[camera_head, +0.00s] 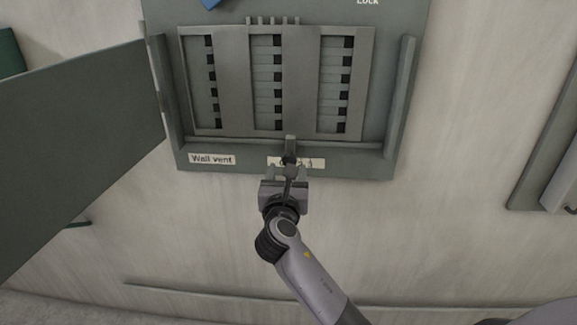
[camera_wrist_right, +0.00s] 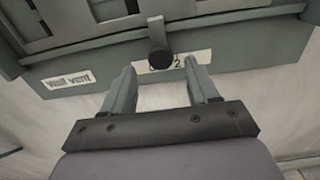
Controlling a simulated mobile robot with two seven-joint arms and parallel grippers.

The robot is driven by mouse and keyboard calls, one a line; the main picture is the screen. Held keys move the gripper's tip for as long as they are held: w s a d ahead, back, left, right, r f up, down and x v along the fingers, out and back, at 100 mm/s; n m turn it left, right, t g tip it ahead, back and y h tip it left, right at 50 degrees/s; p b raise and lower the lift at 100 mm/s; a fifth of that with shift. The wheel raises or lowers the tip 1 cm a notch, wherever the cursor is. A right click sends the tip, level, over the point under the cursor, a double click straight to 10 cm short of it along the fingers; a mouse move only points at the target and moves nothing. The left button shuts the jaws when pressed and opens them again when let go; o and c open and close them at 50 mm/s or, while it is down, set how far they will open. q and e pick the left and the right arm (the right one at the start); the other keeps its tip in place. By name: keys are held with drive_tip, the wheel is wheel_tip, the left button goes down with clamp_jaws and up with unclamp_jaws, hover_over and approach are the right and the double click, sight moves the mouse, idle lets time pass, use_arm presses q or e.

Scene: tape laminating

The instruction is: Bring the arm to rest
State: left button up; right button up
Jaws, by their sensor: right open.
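My right arm comes in from the lower right in the head view. Its gripper (camera_head: 287,168) is just in front of the lower edge of a grey-green wall panel (camera_head: 340,164). In the right wrist view the two fingers of the right gripper (camera_wrist_right: 162,92) stand apart with nothing between them. A dark round knob (camera_wrist_right: 161,58) on the panel shows just beyond the fingertips; I cannot tell whether they touch it. The gripper partly covers a white label with writing. My left gripper is not in view.
A large grey-green door (camera_head: 75,150) stands open at the left. A "Wall vent" label (camera_head: 212,159) is on the panel's lower edge. Slotted columns (camera_head: 267,80) fill the panel. Another grey fixture (camera_head: 556,150) is at the right. The wall (camera_head: 450,230) between is bare.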

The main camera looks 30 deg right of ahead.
drive_tip(key=shift+s+a, duration=0.2)
drive_tip(key=shift+s, duration=0.15)
drive_tip(key=s+a+f+m+g+y, duration=0.15)
drive_tip(key=s+f+m+y, duration=0.35)
drive_tip(key=f, duration=0.5)
drive_tip(key=s+a+f+m+g+y, duration=0.1)
drive_tip(key=s+a+f+m+y, duration=0.1)
drive_tip(key=s+f+m, duration=0.7)
drive_tip(key=s+a+f+m+g+y, duration=0.1)
drive_tip(key=s+f+m+y, duration=0.1)
drive_tip(key=s+f+m, duration=0.2)
drive_tip(key=s+a+f+m+g+y, duration=0.1)
drive_tip(key=s+f+m, duration=0.3)
drive_tip(key=s+m, duration=0.5)
drive_tip(key=shift+s+a+m+y, duration=0.3)
drive_tip(key=shift+s+a+y, duration=0.15)
drive_tip(key=shift+s+y, duration=0.4)
drive_tip(key=shift+s+g, duration=0.15)
drive_tip(key=shift+g, duration=0.1)
